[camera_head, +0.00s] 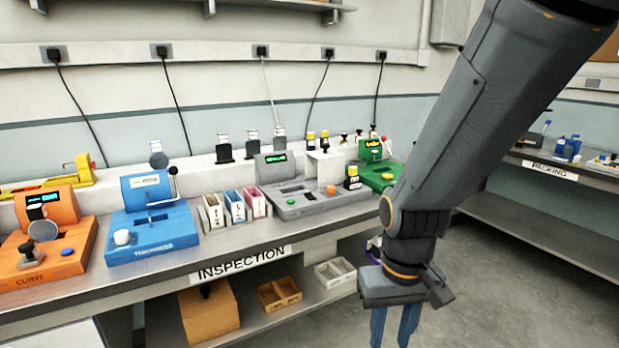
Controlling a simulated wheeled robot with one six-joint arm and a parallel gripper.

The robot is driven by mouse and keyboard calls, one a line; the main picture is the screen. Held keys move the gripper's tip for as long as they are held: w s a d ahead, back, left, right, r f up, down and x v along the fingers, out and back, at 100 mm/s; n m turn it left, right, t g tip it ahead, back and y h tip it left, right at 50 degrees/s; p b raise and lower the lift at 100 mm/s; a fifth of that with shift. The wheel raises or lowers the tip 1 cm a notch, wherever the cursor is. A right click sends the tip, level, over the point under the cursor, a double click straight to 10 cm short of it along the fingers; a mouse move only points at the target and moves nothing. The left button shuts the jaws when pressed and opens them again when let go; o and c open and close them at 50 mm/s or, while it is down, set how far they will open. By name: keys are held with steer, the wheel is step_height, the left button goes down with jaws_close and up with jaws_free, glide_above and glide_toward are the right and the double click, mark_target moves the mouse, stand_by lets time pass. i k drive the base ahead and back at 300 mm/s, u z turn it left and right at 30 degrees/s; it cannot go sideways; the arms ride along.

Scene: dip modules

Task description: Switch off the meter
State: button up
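Several meter-like instruments stand on the inspection bench, and I cannot tell which one the task calls the meter. The orange one (60,262) is marked CURVE and has a blue button. The blue one (155,243) is marked THICKNESS and has a white knob and a lever. The grey one (315,205) has an orange knob. The green one (378,179), partly hidden by my arm, is farthest right. My gripper (393,328) hangs in front of the bench, fingers pointing down, apart and empty; the fingertips are cut off below.
The bench edge carries an INSPECTION label (241,262). Small white, blue and pink bins (236,207) stand between the blue and grey instruments. A cardboard box (209,312) and trays sit on the lower shelf. A packing bench (555,169) is at right; grey floor lies between.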

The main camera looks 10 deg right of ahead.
mark_target(308, 196)
steer(key=u, duration=0.25)
steer(key=i, duration=0.95)
steer(key=z, duration=0.65)
